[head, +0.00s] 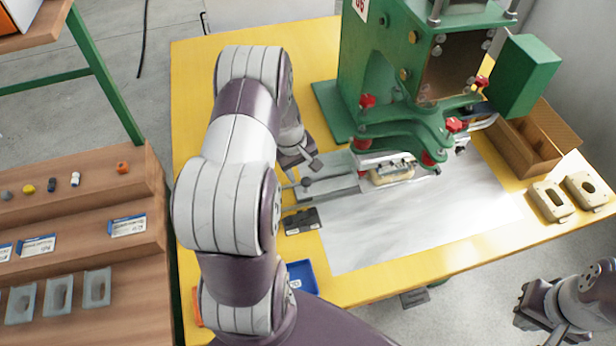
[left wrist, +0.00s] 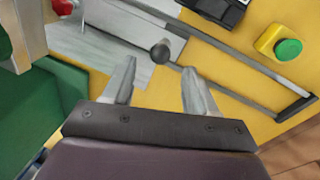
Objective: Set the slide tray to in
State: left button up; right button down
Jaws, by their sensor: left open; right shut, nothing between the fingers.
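The slide tray (head: 338,187) is a grey metal plate on rails at the left side of the green press (head: 390,75); its right part runs beneath the press head. In the left wrist view, the plate (left wrist: 112,48) carries a dark round knob (left wrist: 160,53), just beyond and between my fingertips. My left gripper (head: 304,168) is open beside the tray's left end, partly hidden by my own arm in the head view; its two fingers (left wrist: 158,82) show apart and empty in the wrist view. My right gripper (head: 527,303) is shut and empty at the lower right, away from the tray.
A black device (head: 302,221) and a blue bin (head: 303,277) are near the table's left front. A green button on a yellow box (left wrist: 283,45) is near the rails. A cardboard box (head: 530,140) and two beige parts (head: 550,201) are at right. The grey mat (head: 430,220) is clear in front.

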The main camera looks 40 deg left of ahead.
aim_at(305, 179)
pick_arm(q)
jog(key=f, duration=0.3)
jog(key=w+f, duration=0.1)
jog(key=f, duration=0.1)
jog(key=shift+d, duration=0.2)
grip_shut()
jog(key=w+d, duration=0.2)
jog(key=w, duration=0.1)
jog(key=shift+w+d, duration=0.15)
jog(key=shift+d, duration=0.2)
jog(key=shift+a, duration=0.1)
grip_release()
jog(key=shift+w+d, duration=0.1)
jog(key=shift+d, duration=0.1)
notch_tip(305, 179, up, 12)
jog(key=s+a, duration=0.1)
jog(key=s, duration=0.1)
jog(key=shift+r, duration=0.25)
